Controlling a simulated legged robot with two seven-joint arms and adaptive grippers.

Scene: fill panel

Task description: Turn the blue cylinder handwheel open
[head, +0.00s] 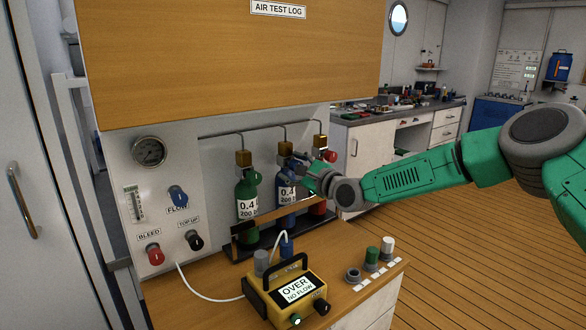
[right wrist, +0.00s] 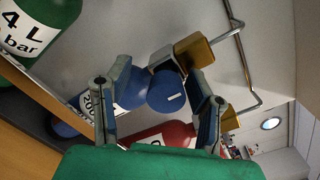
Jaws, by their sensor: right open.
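The blue cylinder (head: 286,194) stands in the middle of the rack, with a brass valve block (head: 285,149) on top. Its blue handwheel (right wrist: 166,92) shows in the right wrist view as a round knob with a small white mark. My right gripper (head: 306,162) is open at the blue cylinder's valve. In the right wrist view its two fingers (right wrist: 158,75) stand on either side of the handwheel; I cannot tell whether either touches it. In the head view the gripper largely hides the handwheel. My left gripper is not in view.
A green cylinder (head: 246,190) stands left and a red cylinder (head: 317,207) right, close by, with a red handwheel (head: 330,156). Pipes run above. A yellow meter (head: 287,292) reading "OVER NO FLOW" sits on the wooden bench in front. A gauge panel (head: 158,205) is at left.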

